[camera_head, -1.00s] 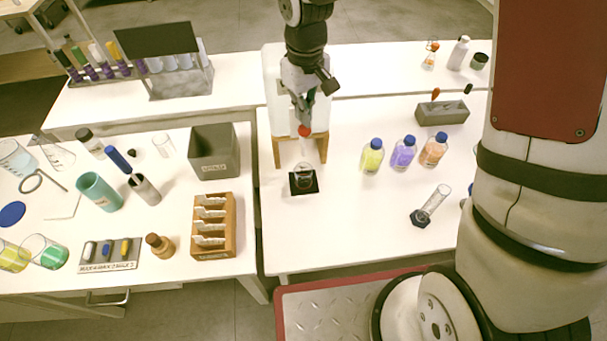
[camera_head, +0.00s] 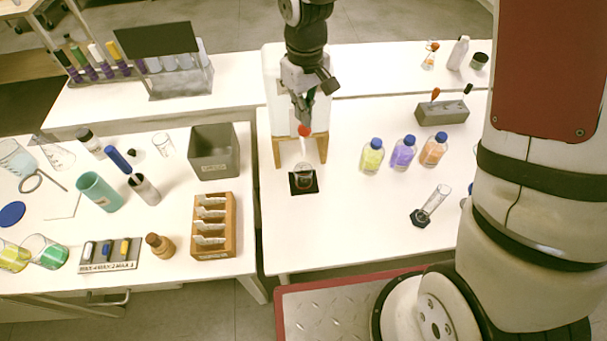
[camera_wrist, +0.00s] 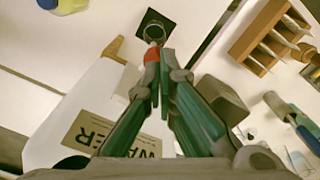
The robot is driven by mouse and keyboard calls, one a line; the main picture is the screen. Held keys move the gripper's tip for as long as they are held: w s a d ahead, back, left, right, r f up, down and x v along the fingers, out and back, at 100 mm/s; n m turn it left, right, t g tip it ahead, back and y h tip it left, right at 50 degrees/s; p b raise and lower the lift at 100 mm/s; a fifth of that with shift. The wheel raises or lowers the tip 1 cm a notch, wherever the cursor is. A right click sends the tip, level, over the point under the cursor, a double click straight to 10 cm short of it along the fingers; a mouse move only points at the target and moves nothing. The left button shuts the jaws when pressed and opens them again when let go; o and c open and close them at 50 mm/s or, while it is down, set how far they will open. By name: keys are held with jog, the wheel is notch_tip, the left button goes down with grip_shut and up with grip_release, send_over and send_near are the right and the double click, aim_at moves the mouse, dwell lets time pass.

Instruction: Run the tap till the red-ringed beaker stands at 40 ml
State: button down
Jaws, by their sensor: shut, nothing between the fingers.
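A small beaker (camera_head: 303,177) stands upright on a black square mat (camera_head: 312,188) at the left part of the right table. A reddish ring shows on it; its liquid level is too small to read. The white water container (camera_head: 281,95) stands on a wooden stand behind it, with a red tap (camera_head: 304,131) above the beaker. My gripper (camera_head: 303,118) is shut and empty, its fingertips at the red tap. In the wrist view the fingers (camera_wrist: 163,95) point at the red tap (camera_wrist: 151,56), and the beaker (camera_wrist: 154,33) shows just beyond on the mat.
Three blue-capped bottles (camera_head: 403,151) and a measuring cylinder (camera_head: 432,205) stand to the right. A grey bin (camera_head: 214,152) and a wooden slide rack (camera_head: 213,226) stand on the left table. The table in front of the beaker is clear.

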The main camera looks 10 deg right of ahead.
aim_at(305, 137)
jog(key=shift+f+b, duration=1)
jog(key=shift+f, duration=2.35)
dwell(0.7)
jog(key=shift+r, duration=0.5)
dwell(1.9)
jog(key=shift+r+p, duration=1.55)
jog(key=shift+r, duration=2.3)
